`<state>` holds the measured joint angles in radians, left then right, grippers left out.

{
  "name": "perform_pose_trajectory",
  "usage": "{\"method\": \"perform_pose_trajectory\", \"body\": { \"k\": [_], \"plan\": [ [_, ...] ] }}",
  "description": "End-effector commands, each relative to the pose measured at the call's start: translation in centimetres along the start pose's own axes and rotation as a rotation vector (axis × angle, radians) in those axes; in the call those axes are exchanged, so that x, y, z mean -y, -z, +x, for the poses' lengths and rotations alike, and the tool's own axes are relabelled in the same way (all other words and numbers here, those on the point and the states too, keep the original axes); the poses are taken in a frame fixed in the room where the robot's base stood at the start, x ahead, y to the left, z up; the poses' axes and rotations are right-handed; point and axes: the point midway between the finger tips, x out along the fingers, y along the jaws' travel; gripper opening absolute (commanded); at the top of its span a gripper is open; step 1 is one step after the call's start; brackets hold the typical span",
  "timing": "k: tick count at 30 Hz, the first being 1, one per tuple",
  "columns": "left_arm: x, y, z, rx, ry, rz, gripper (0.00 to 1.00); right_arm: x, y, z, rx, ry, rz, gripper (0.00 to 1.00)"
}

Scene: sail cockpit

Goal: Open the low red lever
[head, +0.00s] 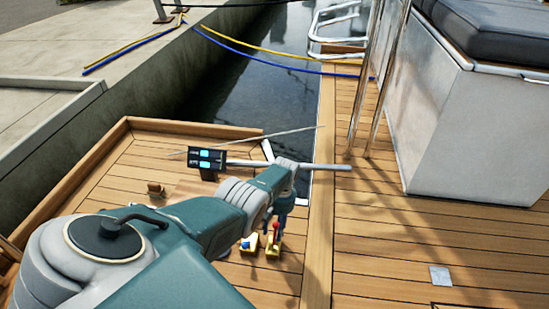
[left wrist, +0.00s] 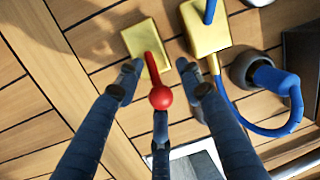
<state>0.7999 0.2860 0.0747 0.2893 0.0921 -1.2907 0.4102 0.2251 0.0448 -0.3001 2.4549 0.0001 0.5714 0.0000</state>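The red lever (left wrist: 160,97) has a ball knob and rises from a low yellow base (left wrist: 150,40) on the planked deck. In the head view the lever (head: 276,230) stands just below my left gripper (head: 281,210). In the left wrist view my left gripper (left wrist: 161,76) is open. Its dark blue fingers lie on both sides of the lever, with gaps between them and the red knob; a third finger shows below the knob. Whether any finger touches the lever cannot be told. My right gripper is not in view.
A second yellow base (left wrist: 207,28) with a blue lever stands close beside the red one. A blue rope (left wrist: 280,128) loops near a grey fitting. A display box (head: 207,160) and a metal rail (head: 335,167) are behind. Open deck (head: 400,245) lies to the right.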

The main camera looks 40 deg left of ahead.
Motion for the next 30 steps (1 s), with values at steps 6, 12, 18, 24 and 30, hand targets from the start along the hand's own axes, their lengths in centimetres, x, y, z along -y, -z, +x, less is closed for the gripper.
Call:
{"method": "perform_pose_trajectory", "body": {
  "k": [6,12,18,24,30],
  "plan": [
    [-0.1,0.2,-0.9,-0.004,-0.004,-0.001,0.37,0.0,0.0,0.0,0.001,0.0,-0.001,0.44],
    [-0.1,0.1,-3.3,-0.006,-0.004,0.0,0.37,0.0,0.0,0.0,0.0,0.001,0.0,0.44],
    [0.0,0.1,-8.0,-0.004,-0.003,-0.001,0.37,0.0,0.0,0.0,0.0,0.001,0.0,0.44],
    [0.1,0.0,-10.9,0.0,0.0,-0.001,0.37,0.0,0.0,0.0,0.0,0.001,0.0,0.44],
    [0.2,-0.1,-11.9,0.002,0.002,-0.002,0.37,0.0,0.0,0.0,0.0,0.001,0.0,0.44]
  ]
}}
